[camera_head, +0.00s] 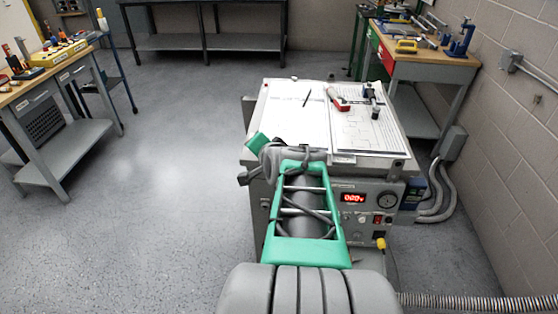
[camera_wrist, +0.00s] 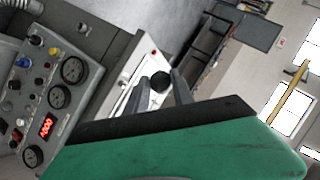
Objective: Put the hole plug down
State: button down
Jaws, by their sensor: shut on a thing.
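The hole plug (camera_wrist: 159,81) is a small dark round piece in the wrist view. It sits between the two grey fingertips of my gripper (camera_wrist: 160,87), which is shut on it. Behind it in the wrist view is a pale top surface with a small red dot, apart from the plug as far as I can tell. In the head view my green and grey arm reaches toward the near left side of the grey cabinet (camera_head: 399,161). The plug cannot be made out there, and the fingertips are not clearly visible.
The cabinet top holds paper sheets (camera_head: 360,131), a pen (camera_head: 307,98), a red-handled tool (camera_head: 338,101) and a small dark upright object. Its front panel has a lit red display (camera_head: 353,198) and gauges. Workbenches stand left (camera_head: 48,141) and back right (camera_head: 425,55). Floor at left is clear.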

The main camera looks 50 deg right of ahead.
jog(key=w+d+f, duration=0.3)
jog(key=d+f, duration=0.7)
jog(key=f, duration=0.1)
jog(key=shift+d+f+p, duration=0.25)
jog(key=shift+f+p, duration=0.05)
jog(key=shift+p, duration=0.15)
jog(key=shift+s, duration=0.1)
jog(key=shift+f, duration=0.25)
jog(key=c, duration=1.4)
grip_release()
jog(key=shift+o, duration=0.2)
jog(key=shift+r, duration=0.1)
